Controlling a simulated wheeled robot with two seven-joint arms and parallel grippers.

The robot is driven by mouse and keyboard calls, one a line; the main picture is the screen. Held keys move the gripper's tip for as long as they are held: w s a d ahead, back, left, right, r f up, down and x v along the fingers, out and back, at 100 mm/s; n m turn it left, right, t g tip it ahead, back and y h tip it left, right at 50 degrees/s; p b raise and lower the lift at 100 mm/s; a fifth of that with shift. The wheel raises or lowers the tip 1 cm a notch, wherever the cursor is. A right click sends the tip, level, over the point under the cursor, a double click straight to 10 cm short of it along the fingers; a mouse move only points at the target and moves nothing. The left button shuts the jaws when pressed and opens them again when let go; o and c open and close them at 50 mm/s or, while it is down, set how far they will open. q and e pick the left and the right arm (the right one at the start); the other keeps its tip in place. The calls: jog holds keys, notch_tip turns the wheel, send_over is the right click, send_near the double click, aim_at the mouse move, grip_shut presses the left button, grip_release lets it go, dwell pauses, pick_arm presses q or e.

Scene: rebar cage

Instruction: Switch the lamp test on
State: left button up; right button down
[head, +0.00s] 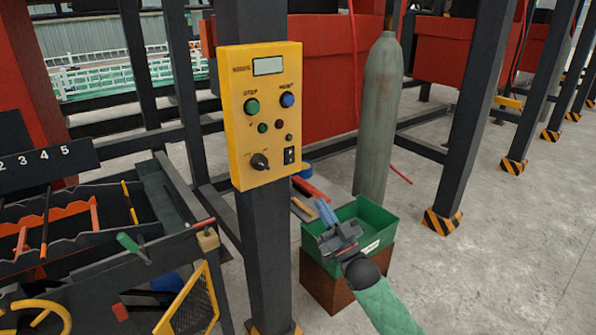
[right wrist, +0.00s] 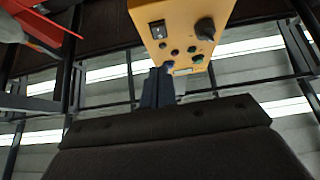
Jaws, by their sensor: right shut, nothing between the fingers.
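A yellow control panel (head: 238,130) is fixed to a dark post. It has a small display (head: 268,66), a green button (head: 251,106), a blue button (head: 287,100), small round lamps or buttons, a black rotary knob (head: 260,162) and a black rocker switch (head: 290,155) at lower right. Which control is the lamp test cannot be read; the rocker's position is unclear. My right gripper (head: 325,210) is shut and empty, below and right of the panel, apart from it. In the right wrist view the panel (right wrist: 180,48) appears upside down beyond the fingers (right wrist: 158,88), with the rocker (right wrist: 158,30) at upper left.
A green bin (head: 382,228) on a brown block stands behind and below my right gripper. A grey gas cylinder (head: 378,110) stands right of the panel. A dark rack with tools (head: 75,215) is at left. Floor at right is clear between striped posts (head: 443,218).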

aim_at(291, 159)
pick_arm(q)
jog(key=shift+w, duration=0.1)
pick_arm(e)
jog(key=shift+s+d+r+y, duration=0.15)
jog(key=shift+r+y, duration=0.05)
jog(key=shift+y, duration=0.1)
jog(key=shift+r, duration=0.1)
